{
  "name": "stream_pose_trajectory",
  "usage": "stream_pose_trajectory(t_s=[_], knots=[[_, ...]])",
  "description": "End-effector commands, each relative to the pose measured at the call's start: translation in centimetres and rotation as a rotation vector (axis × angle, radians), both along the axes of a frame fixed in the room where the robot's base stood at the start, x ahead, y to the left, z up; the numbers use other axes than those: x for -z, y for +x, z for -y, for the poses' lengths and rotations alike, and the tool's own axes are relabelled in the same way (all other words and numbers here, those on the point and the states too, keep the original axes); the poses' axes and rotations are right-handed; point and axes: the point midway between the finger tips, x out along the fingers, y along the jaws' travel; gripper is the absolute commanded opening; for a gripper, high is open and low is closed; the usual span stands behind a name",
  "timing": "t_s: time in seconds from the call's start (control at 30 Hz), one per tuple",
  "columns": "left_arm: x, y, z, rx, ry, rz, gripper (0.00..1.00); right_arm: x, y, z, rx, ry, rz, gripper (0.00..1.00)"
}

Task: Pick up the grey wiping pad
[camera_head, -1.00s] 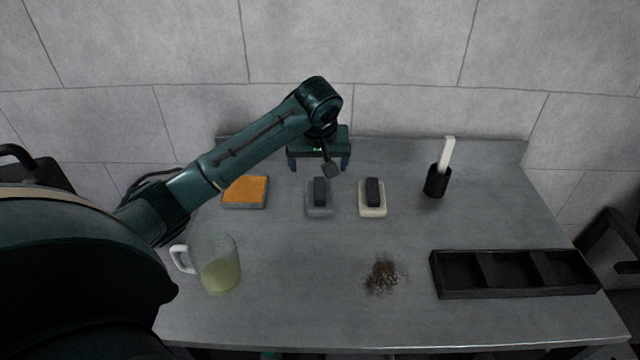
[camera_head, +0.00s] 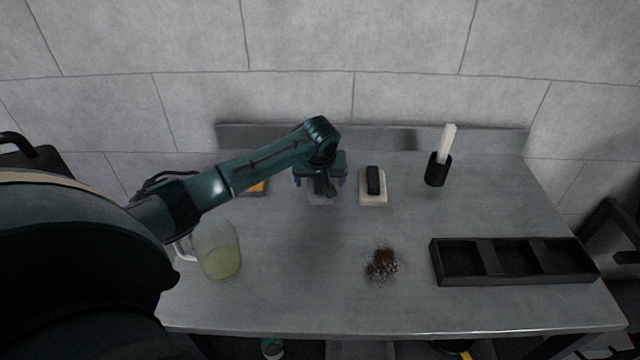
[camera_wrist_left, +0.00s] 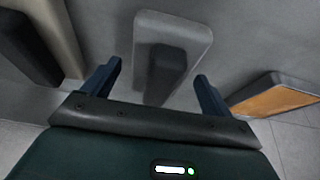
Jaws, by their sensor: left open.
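The grey wiping pad (camera_head: 320,200) lies on the table and has a dark raised grip. In the head view my left arm and gripper partly cover it. My left gripper (camera_head: 320,184) is open and above the pad, fingers pointing down. In the left wrist view the grey pad (camera_wrist_left: 190,32) lies between and beyond the two open fingers (camera_wrist_left: 158,71), with its dark grip near the middle of the gap. I cannot tell the exact height left. No finger visibly touches the pad. My right gripper is not in view.
A cream pad (camera_head: 373,199) with a dark grip stands just right. An orange-topped sponge (camera_head: 257,188) is to the left, partly hidden. A jug (camera_head: 220,262), dark debris (camera_head: 382,265), a black tray (camera_head: 515,281) and a black holder (camera_head: 437,171) also stand around.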

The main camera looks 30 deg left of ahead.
Motion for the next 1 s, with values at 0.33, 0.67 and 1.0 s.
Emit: stream_pose_trajectory(t_s=[0.33, 0.67, 1.0], knots=[[0.12, 0.10, -0.04, 0.000, 0.000, 0.001, 0.77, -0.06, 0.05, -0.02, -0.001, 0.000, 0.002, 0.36], [0.11, 0.08, -0.05, 0.000, 0.000, 0.001, 0.50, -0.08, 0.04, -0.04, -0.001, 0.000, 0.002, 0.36], [0.09, 0.08, -0.06, 0.000, 0.000, 0.001, 0.37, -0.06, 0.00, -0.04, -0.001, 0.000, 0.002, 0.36]])
